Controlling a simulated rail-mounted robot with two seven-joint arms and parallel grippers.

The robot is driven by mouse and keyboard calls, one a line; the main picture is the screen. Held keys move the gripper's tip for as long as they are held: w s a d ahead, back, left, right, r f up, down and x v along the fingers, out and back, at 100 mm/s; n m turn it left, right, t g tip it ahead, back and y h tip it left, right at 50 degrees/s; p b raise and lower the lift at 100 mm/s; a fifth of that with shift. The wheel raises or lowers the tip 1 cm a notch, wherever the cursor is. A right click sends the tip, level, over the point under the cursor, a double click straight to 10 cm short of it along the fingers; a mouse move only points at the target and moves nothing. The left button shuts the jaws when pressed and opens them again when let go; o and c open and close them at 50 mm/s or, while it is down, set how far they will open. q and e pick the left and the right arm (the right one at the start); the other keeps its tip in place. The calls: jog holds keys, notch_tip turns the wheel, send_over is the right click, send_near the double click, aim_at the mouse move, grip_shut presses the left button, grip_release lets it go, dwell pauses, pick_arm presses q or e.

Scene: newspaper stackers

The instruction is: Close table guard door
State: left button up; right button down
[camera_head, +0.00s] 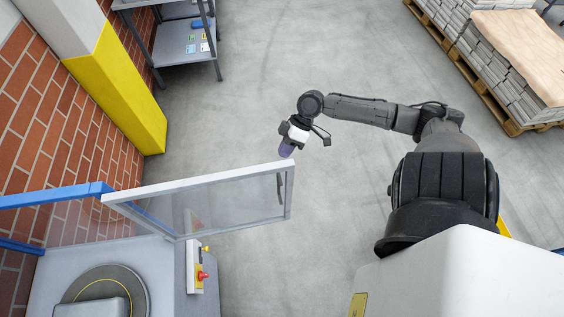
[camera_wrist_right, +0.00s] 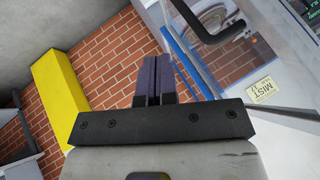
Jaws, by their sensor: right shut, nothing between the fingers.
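The guard door (camera_head: 205,204) is a clear panel in a pale grey frame. In the head view it stands swung out from the blue-framed guard, its free end reaching right over the floor. My right gripper (camera_head: 287,150) is at the far top corner of that free end, with its fingers close to the frame; I cannot tell whether they touch it. In the right wrist view my right gripper (camera_wrist_right: 154,62) has its fingers together with nothing between them. The door (camera_wrist_right: 240,48) shows there just beyond the fingers, with a dark handle (camera_wrist_right: 205,28). My left gripper is out of view.
The table (camera_head: 55,270) carries a round dark turntable (camera_head: 105,284). A control box with a red button (camera_head: 202,275) is at its edge. A yellow-based pillar (camera_head: 120,85) and a shelf (camera_head: 178,52) stand behind. A pallet of newspapers (camera_head: 505,60) is far right. Open floor lies between.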

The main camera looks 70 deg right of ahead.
jog(key=a, duration=0.1)
jog(key=a+p, duration=0.1)
jog(key=a, duration=0.2)
jog(key=shift+s+a+f, duration=0.25)
jog(key=shift+s+a, duration=0.05)
jog(key=shift+s, duration=0.05)
jog(key=shift+p, duration=0.3)
